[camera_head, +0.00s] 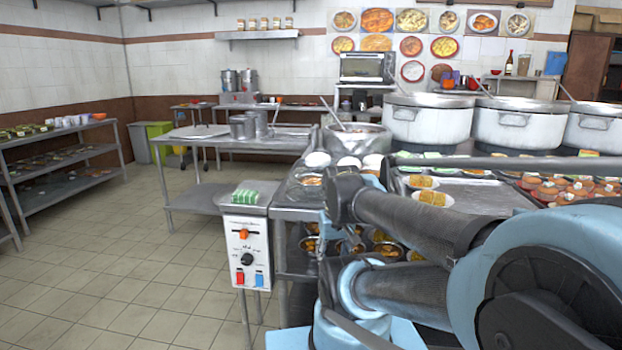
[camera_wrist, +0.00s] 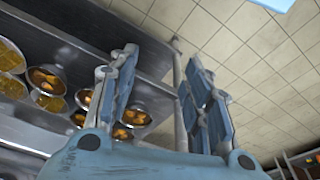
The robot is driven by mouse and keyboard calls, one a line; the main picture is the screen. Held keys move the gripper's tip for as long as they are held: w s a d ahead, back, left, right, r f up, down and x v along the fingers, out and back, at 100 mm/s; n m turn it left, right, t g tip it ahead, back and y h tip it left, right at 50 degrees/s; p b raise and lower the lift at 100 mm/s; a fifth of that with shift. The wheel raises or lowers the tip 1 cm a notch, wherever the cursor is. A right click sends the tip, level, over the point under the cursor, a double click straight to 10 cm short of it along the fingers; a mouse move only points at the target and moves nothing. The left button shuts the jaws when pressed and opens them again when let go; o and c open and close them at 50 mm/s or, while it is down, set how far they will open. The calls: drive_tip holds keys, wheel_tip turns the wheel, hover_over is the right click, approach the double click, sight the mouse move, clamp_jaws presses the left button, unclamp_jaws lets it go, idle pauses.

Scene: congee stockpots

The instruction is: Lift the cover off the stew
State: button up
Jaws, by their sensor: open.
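Large pale stockpots stand in a row at the right of the head view: the left one (camera_head: 428,124), the middle one (camera_head: 513,128) and the right one (camera_head: 597,130). Grey covers appear to top them, with the left cover (camera_head: 430,99) the clearest. A shorter metal pot (camera_head: 357,143) with a ladle stands left of them. I cannot tell which pot holds the stew. My gripper (camera_wrist: 160,62) is open and empty in the wrist view, over shelving and floor, away from the pots. It cannot be made out in the head view.
My arm crosses the right foreground, in front of the counter with food trays (camera_head: 470,194). Bowls of food (camera_wrist: 47,80) sit on shelving in the wrist view. A control box (camera_head: 246,253) stands at the counter's left end. Tiled floor (camera_head: 120,255) is clear at left.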

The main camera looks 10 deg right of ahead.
drive_tip(key=shift+o, duration=0.3)
drive_tip(key=w+r+m, duration=0.4)
drive_tip(key=w+r, duration=0.3)
drive_tip(key=r, duration=0.3)
drive_tip(key=w+r+m+g, duration=0.1)
drive_tip(key=w+r+m, duration=0.2)
drive_tip(key=w+r, duration=0.4)
wheel_tip(320, 180, up, 3)
drive_tip(key=shift+f+m, duration=0.1)
drive_tip(key=shift+m, duration=0.3)
wheel_tip(320, 180, up, 15)
drive_tip(key=m+g, duration=0.1)
drive_tip(key=m, duration=0.9)
hover_over(313, 163)
drive_tip(key=f, duration=1.7)
drive_tip(key=shift+s+a+f, duration=0.1)
drive_tip(key=shift+s+f, duration=0.05)
drive_tip(key=shift+s, duration=0.05)
clamp_jaws()
